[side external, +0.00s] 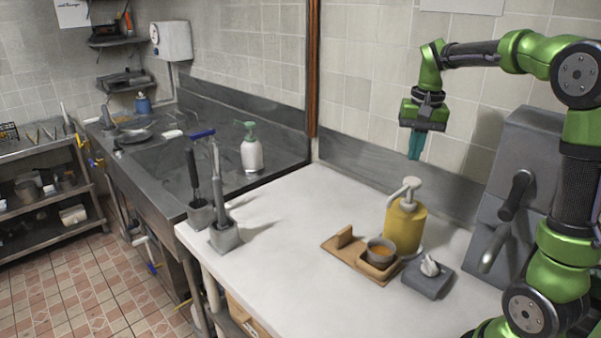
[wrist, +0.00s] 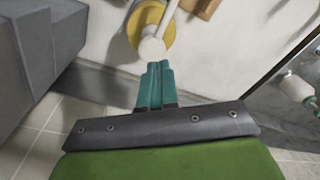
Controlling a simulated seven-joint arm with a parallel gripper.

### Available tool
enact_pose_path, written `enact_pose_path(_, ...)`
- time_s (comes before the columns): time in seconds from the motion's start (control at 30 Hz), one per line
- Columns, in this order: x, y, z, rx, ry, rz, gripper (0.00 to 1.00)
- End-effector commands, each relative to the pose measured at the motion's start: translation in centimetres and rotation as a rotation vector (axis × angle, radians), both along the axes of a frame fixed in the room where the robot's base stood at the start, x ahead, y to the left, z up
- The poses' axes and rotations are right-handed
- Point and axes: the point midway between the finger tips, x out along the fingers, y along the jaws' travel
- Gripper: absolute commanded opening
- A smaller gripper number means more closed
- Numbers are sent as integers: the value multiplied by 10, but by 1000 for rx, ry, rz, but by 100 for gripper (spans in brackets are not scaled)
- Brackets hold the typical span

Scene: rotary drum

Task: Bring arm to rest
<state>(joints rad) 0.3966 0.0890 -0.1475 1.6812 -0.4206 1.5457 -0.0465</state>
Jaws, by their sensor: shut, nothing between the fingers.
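My gripper (side external: 415,147) hangs in the air above the back of the white counter, pointing down, near the tiled wall. Its teal fingers are shut together with nothing between them; they also show in the wrist view (wrist: 156,82). My green arm reaches in from the right in the side view. Below the gripper, apart from it, stands a yellow pump bottle (side external: 405,226) with a pale pump head. The bottle also shows in the wrist view (wrist: 152,20), beyond the fingertips.
A wooden tray (side external: 340,256) with a small cup (side external: 380,252) sits before the bottle. A grey box (side external: 428,278) with a white tuft lies beside it. A grey machine (side external: 522,160) with a lever stands at right. Utensil holders (side external: 224,236) stand at left. The counter's middle is clear.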

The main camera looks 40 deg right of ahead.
Motion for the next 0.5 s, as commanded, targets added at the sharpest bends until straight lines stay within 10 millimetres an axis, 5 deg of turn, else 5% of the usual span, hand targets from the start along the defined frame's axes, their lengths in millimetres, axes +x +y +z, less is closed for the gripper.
enact_pose_path(0.3, -35, 136, -10, -19, -338, 343, 0)
enact_pose_path(0.5, -74, 198, -20, -21, -509, 500, 0)
